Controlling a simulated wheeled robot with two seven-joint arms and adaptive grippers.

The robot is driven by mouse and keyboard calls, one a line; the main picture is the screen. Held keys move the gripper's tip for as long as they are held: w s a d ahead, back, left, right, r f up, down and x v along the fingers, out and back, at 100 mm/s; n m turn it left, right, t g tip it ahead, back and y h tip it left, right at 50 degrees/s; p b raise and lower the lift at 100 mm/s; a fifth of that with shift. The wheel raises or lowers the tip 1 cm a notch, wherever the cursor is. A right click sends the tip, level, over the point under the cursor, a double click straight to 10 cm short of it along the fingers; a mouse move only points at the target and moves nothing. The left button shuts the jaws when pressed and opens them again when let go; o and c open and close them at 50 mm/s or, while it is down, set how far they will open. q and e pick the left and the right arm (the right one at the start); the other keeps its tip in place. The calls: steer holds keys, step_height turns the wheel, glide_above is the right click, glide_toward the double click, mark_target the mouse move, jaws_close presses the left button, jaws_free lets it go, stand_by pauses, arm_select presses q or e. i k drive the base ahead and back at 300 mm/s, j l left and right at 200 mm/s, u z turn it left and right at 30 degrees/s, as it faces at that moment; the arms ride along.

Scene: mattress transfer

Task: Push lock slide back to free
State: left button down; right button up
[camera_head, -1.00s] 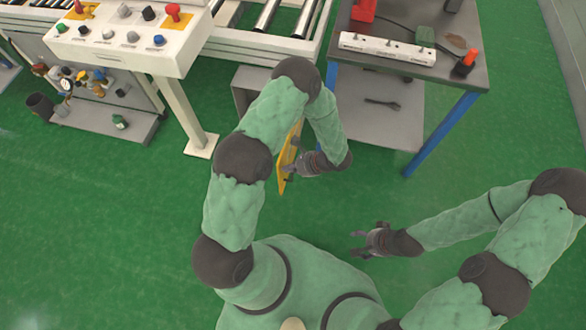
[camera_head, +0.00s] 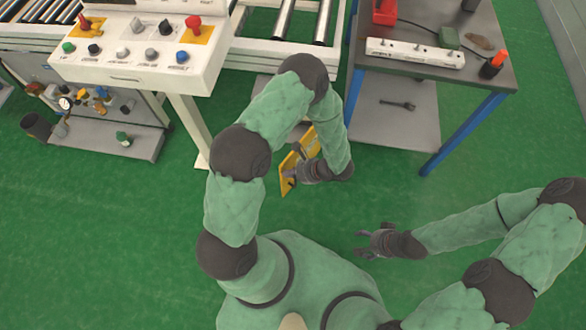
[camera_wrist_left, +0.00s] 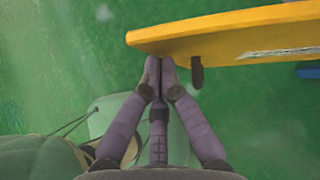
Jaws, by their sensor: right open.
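A yellow panel (camera_head: 287,182) stands beside my left gripper in the head view, partly hidden by my left arm. In the left wrist view the yellow panel (camera_wrist_left: 225,32) crosses the top right, with a short dark peg (camera_wrist_left: 197,74) on its near side. I cannot tell for sure whether this peg is the lock slide. My left gripper (camera_wrist_left: 160,64) is shut, its fingertips together at the panel's lower edge, just left of the peg. I cannot tell whether they touch the panel. My right gripper (camera_head: 361,242) is open and empty over the green floor.
A white control console (camera_head: 140,55) with buttons and red levers stands at the upper left. A roller conveyor (camera_head: 285,30) lies behind my left arm. A workbench (camera_head: 430,80) with blue legs stands at the upper right. The green floor between is clear.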

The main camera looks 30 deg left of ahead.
mark_target(95, 27)
steer(key=j+z, duration=0.45)
steer(key=j, duration=1.2)
steer(key=i+j, duration=0.15)
steer(key=j, duration=0.15)
steer(key=k, duration=0.1)
steer(key=l+z, duration=0.05)
